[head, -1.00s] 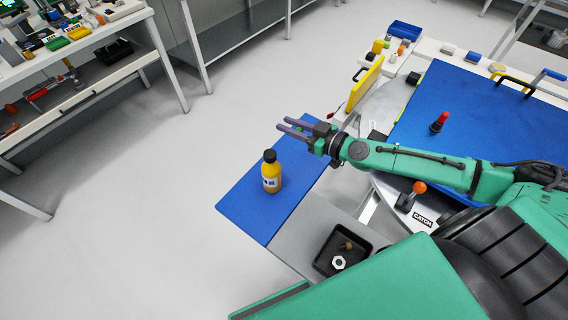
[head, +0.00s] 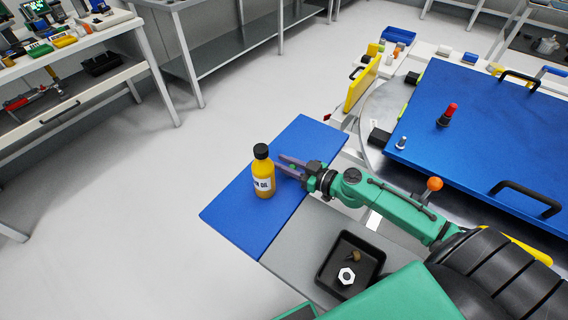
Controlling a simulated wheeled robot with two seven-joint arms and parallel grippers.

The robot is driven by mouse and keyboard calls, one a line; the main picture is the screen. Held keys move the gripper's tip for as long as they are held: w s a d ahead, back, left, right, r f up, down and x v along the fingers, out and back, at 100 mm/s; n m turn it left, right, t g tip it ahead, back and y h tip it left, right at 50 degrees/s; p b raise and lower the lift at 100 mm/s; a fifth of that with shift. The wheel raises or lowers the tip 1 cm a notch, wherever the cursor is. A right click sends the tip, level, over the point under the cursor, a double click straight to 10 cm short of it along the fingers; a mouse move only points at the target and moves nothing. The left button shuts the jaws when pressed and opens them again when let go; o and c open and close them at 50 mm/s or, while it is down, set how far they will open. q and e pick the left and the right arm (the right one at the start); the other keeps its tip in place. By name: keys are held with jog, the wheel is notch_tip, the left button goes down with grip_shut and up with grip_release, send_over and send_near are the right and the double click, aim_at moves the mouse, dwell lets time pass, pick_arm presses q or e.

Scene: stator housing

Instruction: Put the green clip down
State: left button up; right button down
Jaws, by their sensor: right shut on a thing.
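My right gripper (head: 290,166) is over the blue mat (head: 240,212), just right of the yellow bottle. Its fingers point left and are shut on the green clip (head: 292,166), of which only a small green speck shows between them. From this angle I cannot tell whether the clip touches the mat. My left gripper is not in view.
A yellow bottle (head: 263,178) with a black cap stands upright close to the fingertips. A black tray (head: 322,277) with a white nut (head: 346,276) sits at the front. The mat's front left part is clear. A big blue panel (head: 490,135) lies at right.

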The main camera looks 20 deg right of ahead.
jog(key=c, duration=0.7)
grip_release()
jog(key=shift+r, duration=0.15)
jog(key=b+v, duration=0.3)
jog(key=v, duration=0.9)
jog(key=shift+d, duration=0.1)
